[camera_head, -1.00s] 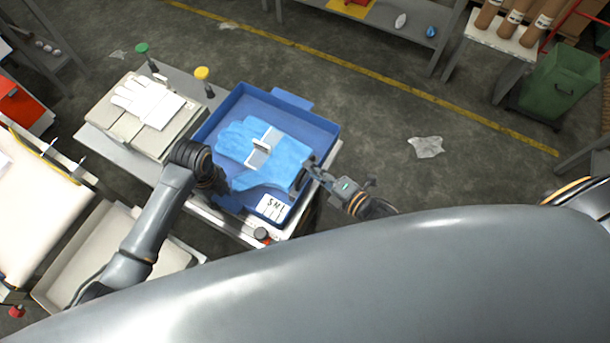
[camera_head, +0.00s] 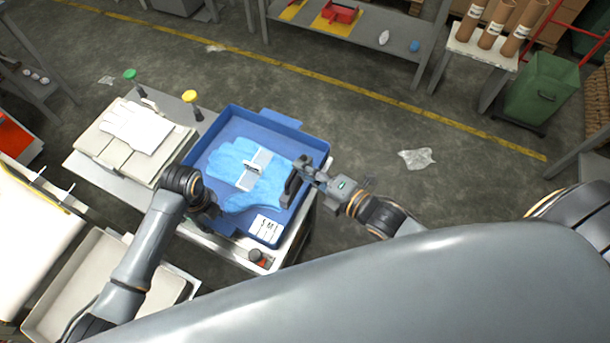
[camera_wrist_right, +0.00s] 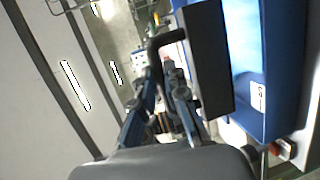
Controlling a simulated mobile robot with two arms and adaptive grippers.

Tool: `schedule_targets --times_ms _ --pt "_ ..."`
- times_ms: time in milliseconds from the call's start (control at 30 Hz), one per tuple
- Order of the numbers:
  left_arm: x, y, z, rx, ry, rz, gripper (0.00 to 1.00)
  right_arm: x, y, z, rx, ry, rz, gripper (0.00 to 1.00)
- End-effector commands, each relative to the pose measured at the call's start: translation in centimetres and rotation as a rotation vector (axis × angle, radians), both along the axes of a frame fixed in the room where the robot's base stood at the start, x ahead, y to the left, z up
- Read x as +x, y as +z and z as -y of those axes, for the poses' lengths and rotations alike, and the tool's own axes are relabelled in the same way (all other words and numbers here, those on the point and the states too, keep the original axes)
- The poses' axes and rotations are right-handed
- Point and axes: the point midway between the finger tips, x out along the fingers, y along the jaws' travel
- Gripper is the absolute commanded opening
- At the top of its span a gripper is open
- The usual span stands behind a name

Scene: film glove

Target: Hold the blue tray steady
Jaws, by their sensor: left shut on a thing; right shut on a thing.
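The blue tray (camera_head: 318,160) lies on the bench, with a blue glove (camera_head: 228,161) inside it. A grey-white strip (camera_head: 253,168) lies across the glove. My left gripper (camera_head: 209,207) is at the tray's left wall and shut on it; its fingertips are partly hidden. My right gripper (camera_head: 305,169) is shut on a black handle with a flat plate (camera_head: 292,185), over the tray's right wall. In the right wrist view the fingers (camera_wrist_right: 165,82) close on the handle and the plate (camera_wrist_right: 208,60) stands beside the blue tray (camera_wrist_right: 264,60). I cannot tell whether plate and tray touch.
White gloves (camera_head: 137,127) lie on a stack left of the tray. Green (camera_head: 130,75) and yellow (camera_head: 189,97) knobs stand behind it. A dark and red object (camera_head: 259,258) is at the bench's near edge. Open floor lies to the right.

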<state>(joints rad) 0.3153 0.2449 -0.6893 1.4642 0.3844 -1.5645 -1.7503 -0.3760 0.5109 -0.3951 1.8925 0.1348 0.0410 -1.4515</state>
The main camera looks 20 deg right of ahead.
Motion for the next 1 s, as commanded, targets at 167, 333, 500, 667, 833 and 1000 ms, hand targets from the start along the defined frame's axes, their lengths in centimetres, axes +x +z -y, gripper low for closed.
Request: schedule_targets --times_ms 167,333,500,667,833,1000 --pt "-0.1 0.0 -0.1 0.002 0.000 -0.002 0.00 0.1 0.8 0.0 0.004 0.000 0.007 0.00" --pt "-0.1 0.0 -0.1 0.003 0.000 -0.003 0.00 0.1 0.8 0.0 0.004 0.000 0.007 0.00" --pt "-0.1 0.0 -0.1 0.002 0.000 -0.002 0.59 0.1 0.8 0.0 0.004 0.000 0.008 0.00" --pt "0.0 0.0 0.0 0.001 0.000 -0.001 0.59 0.1 0.8 0.0 0.004 0.000 0.008 0.00" --pt "0.0 0.3 0.0 0.000 0.000 0.000 0.59 0.1 0.8 0.0 0.004 0.000 0.008 0.00" --pt "0.1 2.1 0.0 0.000 -0.001 0.003 0.59 0.1 0.8 0.0 0.004 0.000 0.008 0.00"
